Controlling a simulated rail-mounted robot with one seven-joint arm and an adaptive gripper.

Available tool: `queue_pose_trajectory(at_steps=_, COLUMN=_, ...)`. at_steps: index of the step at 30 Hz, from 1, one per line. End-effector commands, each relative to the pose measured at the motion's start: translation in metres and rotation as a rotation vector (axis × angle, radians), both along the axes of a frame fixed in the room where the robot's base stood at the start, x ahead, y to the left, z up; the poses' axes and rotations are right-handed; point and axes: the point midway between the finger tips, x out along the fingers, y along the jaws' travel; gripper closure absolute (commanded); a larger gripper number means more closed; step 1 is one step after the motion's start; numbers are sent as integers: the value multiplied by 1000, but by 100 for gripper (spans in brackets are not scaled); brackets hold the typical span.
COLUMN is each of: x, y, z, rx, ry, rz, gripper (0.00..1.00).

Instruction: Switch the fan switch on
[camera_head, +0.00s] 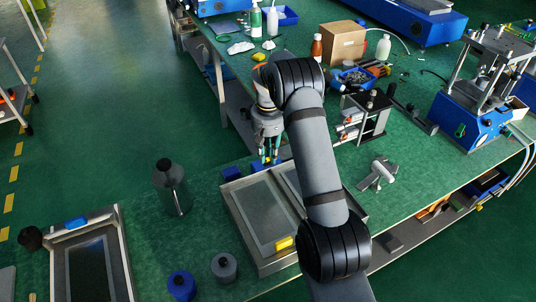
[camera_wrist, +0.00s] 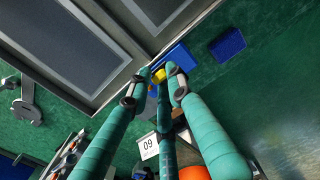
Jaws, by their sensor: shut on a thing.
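My gripper (camera_head: 270,160) has several teal fingers and hangs over the far edge of the grey framed panel on the green bench. In the wrist view, its fingertips (camera_wrist: 160,74) close together around a small yellow piece (camera_wrist: 158,76). A blue block (camera_wrist: 174,58) lies right behind the fingertips, beside the panel frame. The fingers hide part of both, and I cannot tell if the yellow piece is fixed to the block. No part is clearly marked as the fan switch.
The panel frame (camera_head: 240,222) carries a yellow block (camera_head: 284,243) at its near edge. Another blue block (camera_head: 232,173) lies to the left; it also shows in the wrist view (camera_wrist: 228,45). A clamp stand (camera_head: 362,118) and a grey tool (camera_head: 378,173) lie to the right.

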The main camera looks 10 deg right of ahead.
Motion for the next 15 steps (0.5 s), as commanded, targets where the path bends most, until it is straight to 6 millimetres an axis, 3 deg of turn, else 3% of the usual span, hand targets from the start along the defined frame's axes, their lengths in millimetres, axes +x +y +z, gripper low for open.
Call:
queue_pose_trajectory(at_steps=5, x=-1, y=0, z=-1, rx=0, ry=4, rz=-1, gripper=100)
queue_pose_trajectory(at_steps=15, x=0, y=1, z=4, rx=-4, ry=36, rz=0, gripper=100)
